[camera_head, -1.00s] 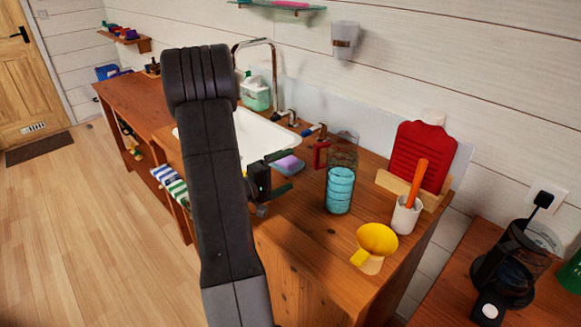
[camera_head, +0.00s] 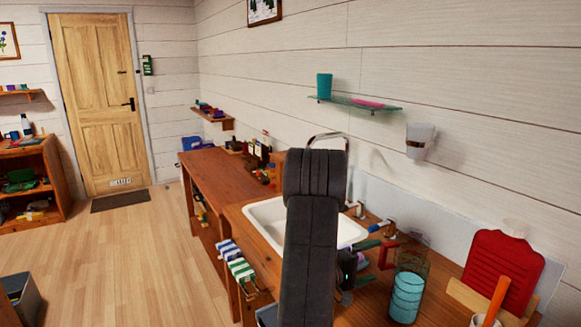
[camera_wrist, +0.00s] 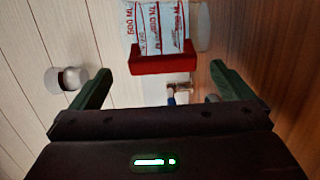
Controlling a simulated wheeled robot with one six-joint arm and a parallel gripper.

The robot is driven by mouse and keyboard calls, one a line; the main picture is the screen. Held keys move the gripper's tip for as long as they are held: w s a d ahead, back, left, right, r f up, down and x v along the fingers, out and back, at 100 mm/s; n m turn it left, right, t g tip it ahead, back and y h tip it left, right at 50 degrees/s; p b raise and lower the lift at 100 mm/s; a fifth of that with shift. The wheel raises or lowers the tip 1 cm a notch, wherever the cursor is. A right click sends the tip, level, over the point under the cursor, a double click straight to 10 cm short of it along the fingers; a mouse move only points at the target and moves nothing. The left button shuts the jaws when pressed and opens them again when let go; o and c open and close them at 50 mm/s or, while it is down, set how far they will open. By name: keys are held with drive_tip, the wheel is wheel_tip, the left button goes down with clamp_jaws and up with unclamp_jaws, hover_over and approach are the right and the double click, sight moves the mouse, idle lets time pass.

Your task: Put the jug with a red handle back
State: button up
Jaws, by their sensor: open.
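The jug (camera_head: 408,290) stands on the wooden counter right of the sink. It is clear, with a blue ribbed look in its lower part, and its red handle (camera_head: 386,257) points left towards my gripper. In the wrist view the jug (camera_wrist: 155,22) shows red volume markings, and its red handle (camera_wrist: 162,60) lies ahead, between the lines of my fingers. My gripper (camera_wrist: 160,75) is open and empty, with one dark green finger on each side. In the head view my gripper (camera_head: 368,257) is just left of the handle, partly hidden by my arm.
A red board (camera_head: 502,270) and an orange-handled tool (camera_head: 496,300) stand right of the jug. A white sink (camera_head: 265,222) lies left, with taps behind it. A glass shelf (camera_head: 365,105) on the wall holds a teal cup (camera_head: 324,86). A wall-mounted white cup (camera_head: 419,140) hangs nearby.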

sight(382, 258)
drive_tip(key=x, duration=0.5)
drive_tip(key=shift+d, duration=0.15)
drive_tip(key=shift+f, duration=0.25)
drive_tip(key=shift+r, duration=0.25)
drive_tip(key=shift+a, duration=0.2)
